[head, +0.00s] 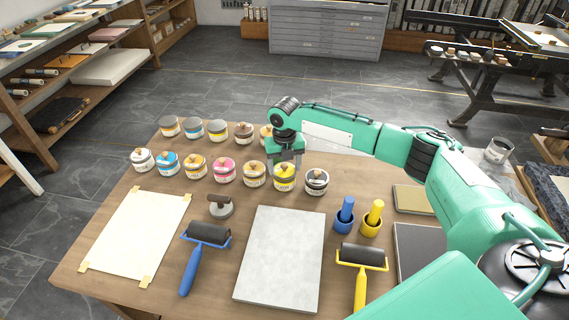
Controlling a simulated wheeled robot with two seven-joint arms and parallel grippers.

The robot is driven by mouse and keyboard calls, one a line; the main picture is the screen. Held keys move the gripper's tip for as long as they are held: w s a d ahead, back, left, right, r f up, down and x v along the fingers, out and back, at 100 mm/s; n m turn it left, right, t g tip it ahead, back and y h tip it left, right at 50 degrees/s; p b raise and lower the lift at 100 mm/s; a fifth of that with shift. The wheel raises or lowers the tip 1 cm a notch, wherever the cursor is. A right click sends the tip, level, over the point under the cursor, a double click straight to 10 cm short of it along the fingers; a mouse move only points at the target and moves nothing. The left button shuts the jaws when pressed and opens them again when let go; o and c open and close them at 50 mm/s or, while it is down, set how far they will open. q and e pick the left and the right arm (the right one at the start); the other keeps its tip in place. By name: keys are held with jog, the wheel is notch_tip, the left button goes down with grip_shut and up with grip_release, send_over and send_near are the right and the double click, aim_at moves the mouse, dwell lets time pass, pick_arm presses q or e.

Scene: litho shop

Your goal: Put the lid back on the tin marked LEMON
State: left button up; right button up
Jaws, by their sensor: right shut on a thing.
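A yellow-banded tin (285,184) stands in the front row of tins, second from the right. Its label is too small to read, so I cannot confirm that it says LEMON. My right gripper (286,160) points down directly over this tin and is shut on what seems to be the lid. The gripper hides most of the lid, and I cannot tell whether it touches the tin's rim. My left gripper is not in view.
A grey-banded tin (317,182) and a tan-banded tin (254,175) flank it closely. More knob-lidded tins stand left and behind. In front are a pale slab (280,258), a blue roller (205,235), a yellow roller (362,257) and two small pots.

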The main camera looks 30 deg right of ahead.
jog(key=shift+p, duration=0.4)
dwell(0.6)
jog(key=shift+f, duration=0.1)
jog(key=o, duration=1)
jog(key=shift+o, duration=1)
jog(key=shift+r+p, duration=3.5)
jog(key=shift+r, duration=0.05)
grip_shut()
